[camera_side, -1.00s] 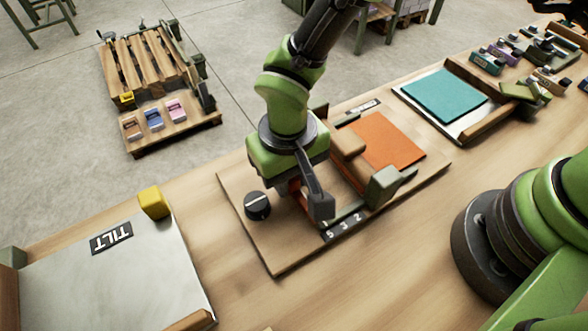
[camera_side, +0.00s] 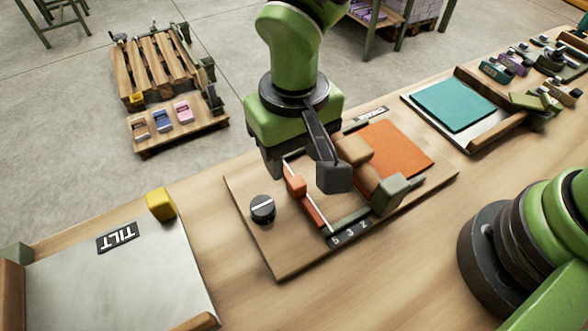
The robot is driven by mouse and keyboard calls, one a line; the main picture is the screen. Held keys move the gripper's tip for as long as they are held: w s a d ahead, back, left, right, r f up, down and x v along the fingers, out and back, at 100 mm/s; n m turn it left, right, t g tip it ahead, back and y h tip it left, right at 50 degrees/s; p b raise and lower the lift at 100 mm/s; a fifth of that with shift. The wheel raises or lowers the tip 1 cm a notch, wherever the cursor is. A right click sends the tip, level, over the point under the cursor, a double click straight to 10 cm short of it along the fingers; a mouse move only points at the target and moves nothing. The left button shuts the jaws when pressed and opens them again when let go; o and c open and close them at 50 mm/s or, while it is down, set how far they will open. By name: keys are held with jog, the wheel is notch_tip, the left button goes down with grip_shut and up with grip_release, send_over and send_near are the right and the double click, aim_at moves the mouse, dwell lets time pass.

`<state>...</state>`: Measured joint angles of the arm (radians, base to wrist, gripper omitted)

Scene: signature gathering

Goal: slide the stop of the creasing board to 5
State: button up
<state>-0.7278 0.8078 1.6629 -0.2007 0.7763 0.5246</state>
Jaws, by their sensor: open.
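The creasing board (camera_side: 290,258) lies on the table, with a dark scale (camera_side: 350,234) reading 5, 3, 2 along its front edge. The stop (camera_side: 312,212) is a red-orange bar with a pale edge strip and a raised block (camera_side: 297,186). Its front end is beside the 5, at the left end of the scale. My gripper (camera_side: 302,176) is open over the board, fingers apart, with nothing held. Its right finger appears in front of the space right of the stop's block. The far end of the stop is partly hidden by my gripper.
An orange sheet (camera_side: 398,147) lies on the board's right part, by wooden blocks. A black knob (camera_side: 262,209) is at left. A TILT plate (camera_side: 120,275) with a yellow block (camera_side: 161,205) stands left, and a teal pad (camera_side: 455,104) at back right.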

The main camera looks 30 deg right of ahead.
aim_at(295, 182)
jog(key=shift+r, duration=1.6)
jog(key=s+d+r+m+t+y, duration=0.2)
jog(key=d+r+t, duration=0.1)
jog(key=d+r, duration=1.1)
jog(key=s+d+r+m+t, duration=0.2)
jog(key=s+d, duration=0.4)
jog(key=s, duration=0.3)
jog(key=shift+s+d+r+t, duration=0.25)
jog(key=shift+s+r+t, duration=0.1)
jog(key=shift+r+t, duration=0.65)
jog(key=shift+f, duration=0.1)
